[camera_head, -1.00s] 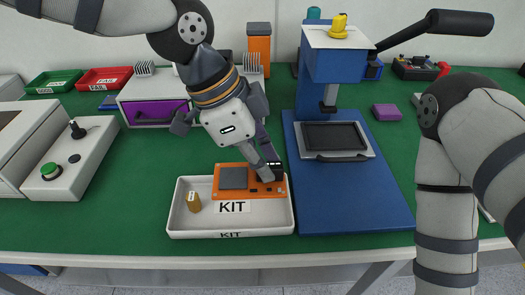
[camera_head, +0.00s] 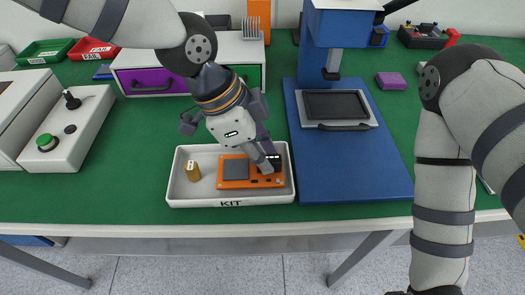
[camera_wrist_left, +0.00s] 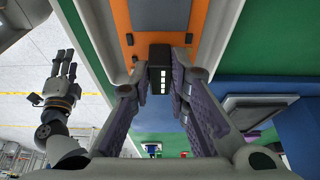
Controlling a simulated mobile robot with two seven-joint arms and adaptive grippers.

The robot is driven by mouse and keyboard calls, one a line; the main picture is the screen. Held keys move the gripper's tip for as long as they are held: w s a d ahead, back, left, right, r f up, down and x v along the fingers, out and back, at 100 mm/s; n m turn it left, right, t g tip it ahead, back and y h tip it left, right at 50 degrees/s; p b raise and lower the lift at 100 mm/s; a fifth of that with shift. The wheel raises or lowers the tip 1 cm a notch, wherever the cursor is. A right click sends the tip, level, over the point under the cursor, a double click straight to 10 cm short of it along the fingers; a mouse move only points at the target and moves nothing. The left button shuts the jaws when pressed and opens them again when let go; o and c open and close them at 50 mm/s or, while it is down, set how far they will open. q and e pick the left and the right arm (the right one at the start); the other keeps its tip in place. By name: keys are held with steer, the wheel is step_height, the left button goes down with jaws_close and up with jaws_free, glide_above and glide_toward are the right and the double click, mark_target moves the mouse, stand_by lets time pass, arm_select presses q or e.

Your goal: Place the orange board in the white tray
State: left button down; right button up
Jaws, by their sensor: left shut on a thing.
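The orange board (camera_head: 236,184), with a grey square and a black block, is inside the outline of the white tray (camera_head: 180,203). It lies about level, over the tray's right part; whether it touches the floor I cannot tell. My left gripper (camera_head: 270,165) is shut on the board's black block at its right end. In the left wrist view the fingers (camera_wrist_left: 160,78) flank this block, with the orange board (camera_wrist_left: 205,15) beyond. My right gripper (camera_wrist_left: 62,75) shows small at the left of the wrist view, empty, its fingers apart, away from the tray.
A small tan cylinder (camera_head: 192,171) stands in the tray's left part. A blue press (camera_head: 345,175) stands just right of the tray. A control box (camera_head: 75,130) with a green button is at the left. A drawer unit (camera_head: 150,80) stands behind.

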arm_select(q)
steer(key=shift+f, duration=0.6)
stand_by(0.3)
steer(key=c, duration=1.4)
jaws_free()
steer(key=shift+c, duration=0.2)
steer(key=v, duration=1.2)
